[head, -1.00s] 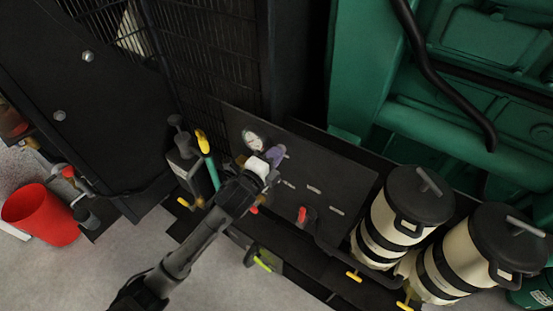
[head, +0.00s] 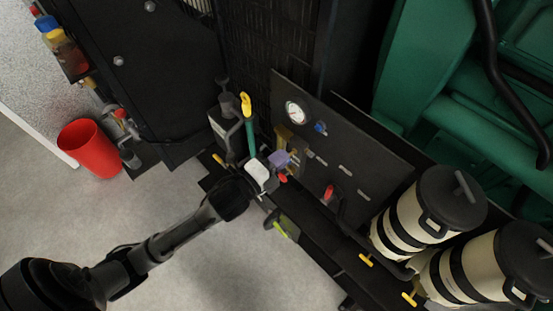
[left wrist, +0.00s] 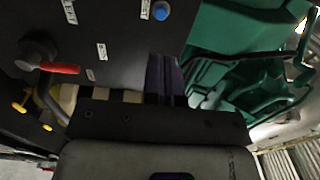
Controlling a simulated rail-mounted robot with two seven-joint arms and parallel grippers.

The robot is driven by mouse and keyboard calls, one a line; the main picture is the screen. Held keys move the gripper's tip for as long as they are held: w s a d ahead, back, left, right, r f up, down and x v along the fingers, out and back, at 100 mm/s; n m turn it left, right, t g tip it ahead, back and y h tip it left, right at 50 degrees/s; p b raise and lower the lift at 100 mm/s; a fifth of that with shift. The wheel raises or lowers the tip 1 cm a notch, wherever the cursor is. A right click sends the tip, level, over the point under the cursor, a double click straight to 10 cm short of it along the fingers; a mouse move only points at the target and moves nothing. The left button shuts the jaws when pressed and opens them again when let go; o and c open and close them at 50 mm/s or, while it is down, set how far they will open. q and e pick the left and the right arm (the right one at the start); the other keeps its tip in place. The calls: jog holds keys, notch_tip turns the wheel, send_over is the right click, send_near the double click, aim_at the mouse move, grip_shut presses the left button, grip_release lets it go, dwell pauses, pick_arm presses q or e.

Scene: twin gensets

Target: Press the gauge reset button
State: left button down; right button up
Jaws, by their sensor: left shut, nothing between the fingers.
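The black gauge panel carries a round white-faced gauge (head: 295,112). Just right of and below the gauge is a small blue button (head: 321,128), unobstructed in the head view. The blue button also shows near the top of the left wrist view (left wrist: 161,11). My left gripper (head: 284,159) has purple fingers and is shut and empty. It is below and left of the button in the head view, apart from it. The purple fingers also show in the left wrist view (left wrist: 164,76), below the button in the picture. My right gripper is not in view.
A red-handled valve (head: 329,192) is low on the panel. A yellow-topped green handle (head: 247,120) stands left of the gauge. Two cream canisters (head: 406,222) are at the right. A red bucket (head: 90,148) stands on open grey floor at the left.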

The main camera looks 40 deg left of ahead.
pick_arm(q)
jog(key=shift+s+a, duration=0.1)
jog(key=shift+s, duration=0.5)
dwell(0.3)
